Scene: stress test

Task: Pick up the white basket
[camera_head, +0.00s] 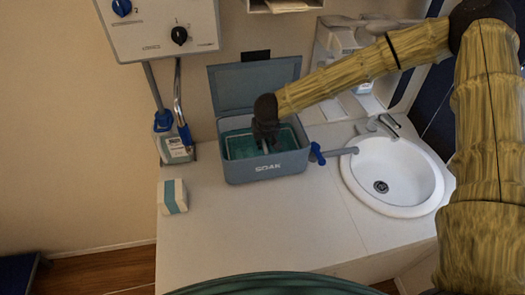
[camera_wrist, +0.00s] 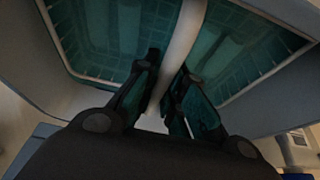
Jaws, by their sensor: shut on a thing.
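The white basket has a pale central handle (camera_wrist: 182,45) and a thin light rim, seen in the wrist view. It sits inside a grey-blue box (camera_head: 240,174) marked SOAK, amid teal liquid. In the head view my gripper (camera_head: 266,143) reaches down into the box and hides part of the basket. In the wrist view the dark fingers of my gripper (camera_wrist: 166,80) are closed on the handle, one on each side. The basket still lies low in the box, and its bottom is hard to make out. The box's lid (camera_head: 250,84) stands open at the back.
A white sink (camera_head: 405,172) with a faucet is at the right. A blue-handled valve (camera_head: 317,153) is beside the box. The counter (camera_head: 270,225) in front is clear.

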